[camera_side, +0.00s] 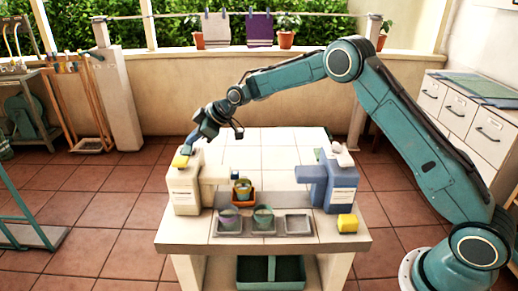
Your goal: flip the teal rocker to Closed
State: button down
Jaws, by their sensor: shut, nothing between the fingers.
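My gripper (187,149) is shut and empty, pointing down and left at the top of the cream station (186,190) on the left of the table. Its tip is close to a yellow piece (180,161) on that station; I cannot tell whether they touch. I cannot clearly pick out the teal rocker or its Closed mark. A small green piece (318,154) shows at the top left of the blue station (340,185) on the right, but it is too small to identify.
A yellow block (347,223) sits at front right. The table's back middle is clear.

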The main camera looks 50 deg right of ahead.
jog(key=shift+w+d+f, duration=0.15)
jog(key=shift+f, duration=0.15)
jog(key=shift+g, duration=0.3)
jog(key=shift+s+a, duration=0.65)
jog(key=shift+a, duration=0.05)
jog(key=shift+r, duration=0.25)
